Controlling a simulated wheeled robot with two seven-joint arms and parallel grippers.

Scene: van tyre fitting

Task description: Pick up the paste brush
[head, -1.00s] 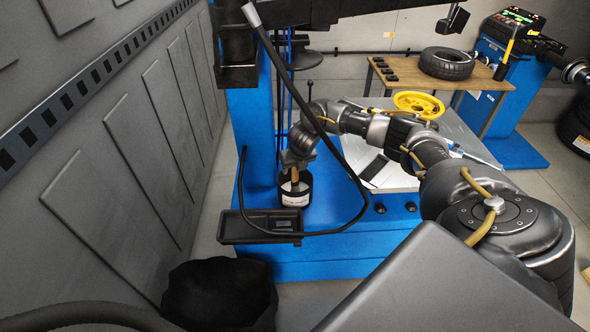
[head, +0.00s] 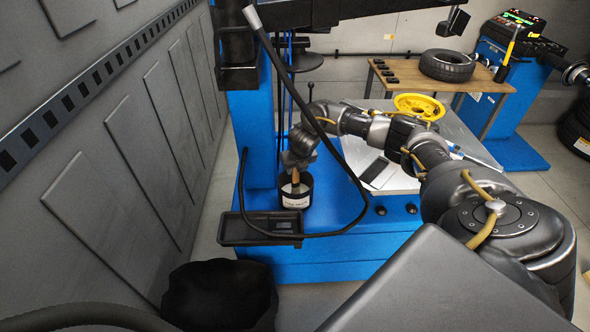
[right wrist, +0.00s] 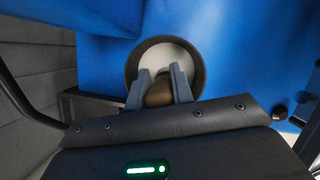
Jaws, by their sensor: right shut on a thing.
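The paste brush (head: 296,178) shows as a short brown wooden handle standing up out of a black paste pot with a pale label (head: 297,201). The pot stands on the blue base of the tyre machine. My right gripper (head: 295,164) is directly above the pot, shut on the brush handle. In the right wrist view the two grey fingers (right wrist: 160,90) hold the brown handle (right wrist: 159,94) between them, over the pot's pale inside (right wrist: 165,58). The brush's lower end is hidden in the pot. My left gripper is not in view.
A black tray (head: 262,228) sits at the machine's front edge, left of the pot. The blue column (head: 256,130) stands close behind.

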